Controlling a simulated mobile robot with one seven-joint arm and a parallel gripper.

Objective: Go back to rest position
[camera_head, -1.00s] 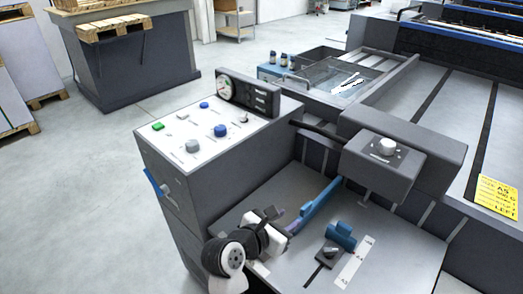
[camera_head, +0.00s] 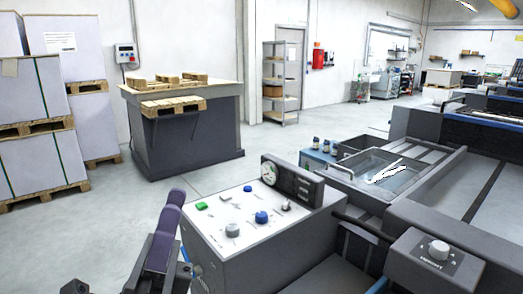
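My gripper (camera_head: 168,225) shows at the lower left, in front of the left side of the control console (camera_head: 200,255). It has a purple finger part pointing up and dark grey links below. The rest of my arm is cut off by the bottom edge. I see nothing held in the gripper, but whether its fingers are open or shut is unclear from this angle.
The console top (camera_head: 258,215) carries knobs, buttons and a gauge (camera_head: 268,172). A grey press with a knob box (camera_head: 437,252) fills the right. Stacked pallets (camera_head: 35,130) and a dark table (camera_head: 187,135) stand at the back left. Open floor (camera_head: 105,225) lies left of the console.

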